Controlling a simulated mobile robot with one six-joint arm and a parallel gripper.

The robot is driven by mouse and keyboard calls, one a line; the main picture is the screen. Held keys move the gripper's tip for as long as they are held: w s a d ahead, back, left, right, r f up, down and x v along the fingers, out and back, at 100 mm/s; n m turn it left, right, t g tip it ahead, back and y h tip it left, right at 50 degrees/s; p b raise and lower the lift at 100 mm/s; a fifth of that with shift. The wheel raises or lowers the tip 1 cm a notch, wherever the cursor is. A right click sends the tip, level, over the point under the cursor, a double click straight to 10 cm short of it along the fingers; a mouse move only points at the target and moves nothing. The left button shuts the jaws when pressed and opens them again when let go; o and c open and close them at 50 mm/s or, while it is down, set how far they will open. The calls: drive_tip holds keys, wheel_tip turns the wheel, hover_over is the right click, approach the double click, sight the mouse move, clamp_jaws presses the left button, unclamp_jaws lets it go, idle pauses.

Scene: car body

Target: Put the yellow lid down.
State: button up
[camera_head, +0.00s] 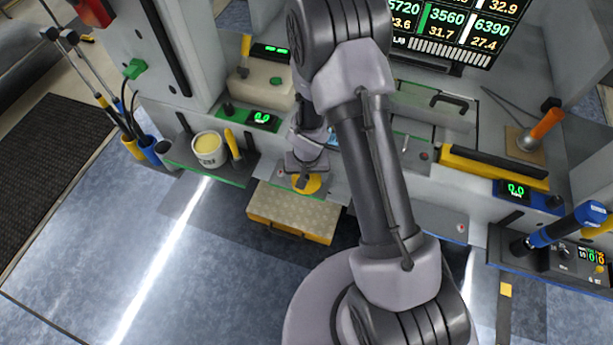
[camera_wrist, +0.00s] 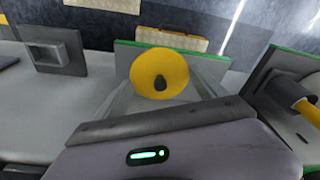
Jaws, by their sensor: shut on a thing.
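The yellow lid (camera_head: 313,184) is a round disc in my gripper (camera_head: 303,179), at the front of the workbench, close to a green-edged plate. In the wrist view the yellow lid (camera_wrist: 150,62) faces the camera with a small dark knob (camera_wrist: 160,83) at its middle. My gripper (camera_wrist: 160,87) is shut on it, with pale fingers on both sides of the knob. I cannot tell whether the lid touches the plate (camera_wrist: 212,70) below it. My wrist hides part of the lid in the head view.
A white tub (camera_head: 208,150) with pale yellow contents stands open on a green-edged shelf to the left, beside a yellow-handled tool (camera_head: 232,144). A yellow step with a grey top (camera_head: 292,209) stands on the floor in front. An orange-handled tool (camera_head: 541,129) lies at the right.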

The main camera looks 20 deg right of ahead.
drive_tip(key=shift+f, duration=0.15)
drive_tip(key=o, duration=1.4)
drive_tip(key=shift+c, duration=0.2)
wheel_tip(320, 180, up, 12)
drive_tip(key=s+p, duration=0.2)
drive_tip(key=p, duration=0.6)
wheel_tip(320, 180, up, 12)
hover_over(307, 186)
drive_tip(key=d, duration=0.1)
wheel_tip(307, 186, up, 7)
drive_tip(key=s+m+t, duration=0.1)
drive_tip(key=s+t, duration=0.1)
drive_tip(key=s+a+r+t+y, duration=0.1)
drive_tip(key=s+a+r, duration=0.1)
drive_tip(key=s+r, duration=0.5)
drive_tip(key=s+a+r+t+y, duration=0.1)
drive_tip(key=s+a+r, duration=0.1)
drive_tip(key=s+r, duration=0.6)
drive_tip(key=shift+s+a+m, duration=0.15)
drive_tip(key=shift+a+m, duration=0.15)
